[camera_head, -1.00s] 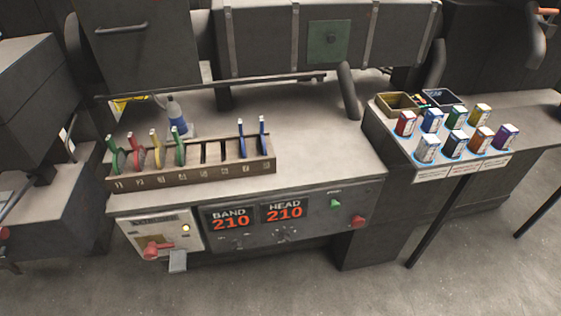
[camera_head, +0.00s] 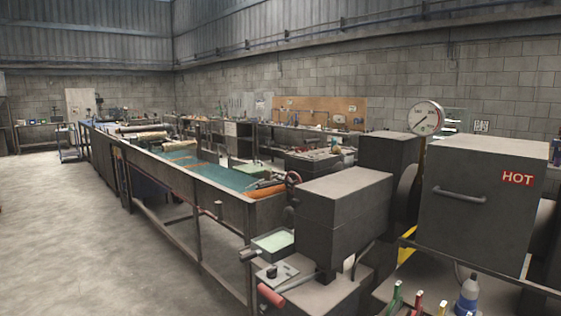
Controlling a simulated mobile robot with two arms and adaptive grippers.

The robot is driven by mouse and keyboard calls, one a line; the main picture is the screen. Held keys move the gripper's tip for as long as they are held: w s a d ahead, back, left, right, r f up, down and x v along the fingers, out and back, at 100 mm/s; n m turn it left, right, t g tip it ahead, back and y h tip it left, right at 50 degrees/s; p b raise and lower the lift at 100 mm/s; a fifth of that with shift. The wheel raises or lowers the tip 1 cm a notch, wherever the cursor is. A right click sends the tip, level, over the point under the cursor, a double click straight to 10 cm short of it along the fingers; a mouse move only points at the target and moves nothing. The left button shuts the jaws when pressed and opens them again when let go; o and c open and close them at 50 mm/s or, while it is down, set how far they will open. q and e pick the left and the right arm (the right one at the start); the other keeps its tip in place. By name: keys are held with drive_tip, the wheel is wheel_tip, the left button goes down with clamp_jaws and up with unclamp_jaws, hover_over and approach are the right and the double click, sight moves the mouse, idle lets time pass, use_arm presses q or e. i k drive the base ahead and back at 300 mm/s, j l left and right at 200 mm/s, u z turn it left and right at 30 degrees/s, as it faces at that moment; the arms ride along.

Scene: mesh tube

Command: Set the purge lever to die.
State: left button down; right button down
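Neither of my grippers is in the head view. A lever with a red grip (camera_head: 271,295) and a dark rod sticks out at the lower middle, at the front of a dark machine block (camera_head: 342,208). No label reading purge or die is legible, so I cannot tell whether this is the purge lever or how it is set. A small plate with knobs (camera_head: 276,272) lies just behind the red grip.
A dark box marked HOT (camera_head: 478,205) stands at right, beside a round dial gauge (camera_head: 426,118). A long trough with a teal inside (camera_head: 210,178) runs back to the left. A bottle (camera_head: 467,298) stands at lower right. Open floor (camera_head: 70,230) lies at left.

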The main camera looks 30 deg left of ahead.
sight(337, 150)
drive_tip(key=u, duration=0.6)
drive_tip(key=i+j+z, duration=0.5)
drive_tip(key=i+j, duration=0.4)
